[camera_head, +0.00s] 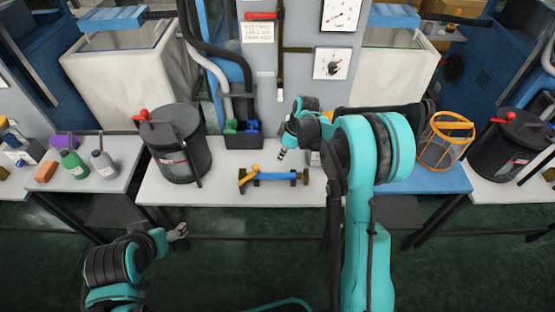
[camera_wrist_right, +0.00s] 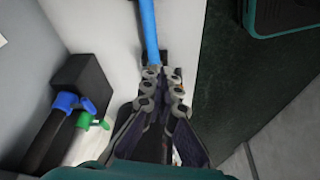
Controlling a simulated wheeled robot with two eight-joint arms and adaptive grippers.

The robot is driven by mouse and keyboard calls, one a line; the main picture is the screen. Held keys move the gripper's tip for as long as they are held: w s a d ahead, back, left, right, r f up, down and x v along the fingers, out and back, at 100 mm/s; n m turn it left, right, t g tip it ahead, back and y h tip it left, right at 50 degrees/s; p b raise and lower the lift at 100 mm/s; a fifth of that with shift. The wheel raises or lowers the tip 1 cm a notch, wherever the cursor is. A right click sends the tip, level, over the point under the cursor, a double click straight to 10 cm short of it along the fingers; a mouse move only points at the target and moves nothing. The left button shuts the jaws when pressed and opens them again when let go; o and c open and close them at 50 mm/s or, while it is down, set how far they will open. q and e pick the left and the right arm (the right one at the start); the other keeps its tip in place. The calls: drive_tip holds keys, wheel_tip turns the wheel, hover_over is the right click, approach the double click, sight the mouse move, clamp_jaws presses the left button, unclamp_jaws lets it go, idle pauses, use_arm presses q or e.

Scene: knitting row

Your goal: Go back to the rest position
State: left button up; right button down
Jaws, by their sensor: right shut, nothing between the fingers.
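My right gripper (camera_head: 281,154) hangs above the white table, reached by the teal arm that comes up from the lower right. In the right wrist view its fingers (camera_wrist_right: 162,76) are together with nothing held. A blue bar with an orange handle (camera_head: 270,177) lies on the table, in front and left of the gripper and apart from it. In the right wrist view the blue bar (camera_wrist_right: 150,30) shows beyond the fingertips, its near end hidden by them. My left gripper (camera_head: 178,232) is low at the left, over the floor in front of the table; its fingers are too small to judge.
A black lidded drum (camera_head: 176,145) stands left on the white table (camera_head: 222,190). A black holder (camera_head: 243,141) with blue and green fittings is at the back. An orange-rimmed basket (camera_head: 443,145) stands on the blue table. Bottles (camera_head: 103,162) stand on the left table. The floor in front is clear.

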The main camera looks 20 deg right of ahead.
drive_tip(key=s+a+r+m+t+h, duration=0.25)
drive_tip(key=s+r+m, duration=0.35)
drive_tip(key=s+r, duration=0.8)
drive_tip(key=s+r+m+t, duration=0.1)
drive_tip(key=s+m+t, duration=0.2)
drive_tip(key=s, duration=0.9)
drive_tip(key=shift+s+d+m, duration=0.25)
drive_tip(key=shift+s+m, duration=0.1)
drive_tip(key=shift+m, duration=0.85)
drive_tip(key=shift+w+h, duration=0.1)
drive_tip(key=shift+h, duration=0.15)
